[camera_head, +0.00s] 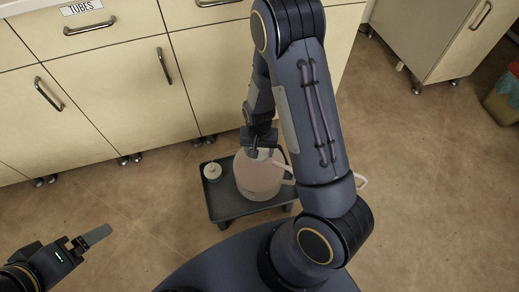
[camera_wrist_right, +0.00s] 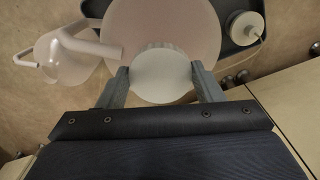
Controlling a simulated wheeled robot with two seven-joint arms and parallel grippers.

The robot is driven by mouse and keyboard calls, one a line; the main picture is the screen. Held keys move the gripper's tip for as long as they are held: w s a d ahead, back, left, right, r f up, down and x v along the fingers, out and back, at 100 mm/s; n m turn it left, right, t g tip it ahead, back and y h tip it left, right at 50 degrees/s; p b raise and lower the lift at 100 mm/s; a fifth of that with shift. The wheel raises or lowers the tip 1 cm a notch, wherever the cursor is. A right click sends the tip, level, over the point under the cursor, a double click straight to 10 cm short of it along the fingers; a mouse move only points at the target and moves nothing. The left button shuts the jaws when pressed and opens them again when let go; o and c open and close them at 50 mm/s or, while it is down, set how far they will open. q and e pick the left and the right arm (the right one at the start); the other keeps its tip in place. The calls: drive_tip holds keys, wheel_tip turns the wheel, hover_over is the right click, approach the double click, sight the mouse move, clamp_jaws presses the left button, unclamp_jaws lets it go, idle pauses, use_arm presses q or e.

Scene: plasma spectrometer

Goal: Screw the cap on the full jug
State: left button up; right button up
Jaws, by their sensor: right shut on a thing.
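The full jug (camera_head: 258,180), filled with something pinkish, stands upright on a dark low cart (camera_head: 222,208). It also shows in the right wrist view (camera_wrist_right: 180,22). My right gripper (camera_head: 260,152) is at the top of this jug. In the right wrist view, its fingers (camera_wrist_right: 162,82) are shut on a round white cap (camera_wrist_right: 162,75) with a ridged edge. The cap is over the jug's mouth; I cannot tell whether it sits on the neck threads. My left gripper (camera_head: 92,238) is far off at the lower left, away from the jug; its opening is unclear.
A small white lidded round item (camera_head: 212,172) stands on the cart, left of the jug. A clear, empty-looking jug with a handle (camera_wrist_right: 65,60) is beside the cart, mostly hidden by my right arm in the head view. Cabinets (camera_head: 115,95) stand behind. Floor at left is clear.

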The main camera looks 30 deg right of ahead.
drive_tip(key=m+p, duration=0.1)
drive_tip(key=m, duration=0.3)
drive_tip(key=shift+d+r+m, duration=0.1)
drive_tip(key=shift+r+m, duration=0.05)
drive_tip(key=shift+m, duration=0.25)
drive_tip(key=shift+s+m, duration=0.1)
drive_tip(key=shift+m, duration=1.1)
drive_tip(key=o, duration=1.1)
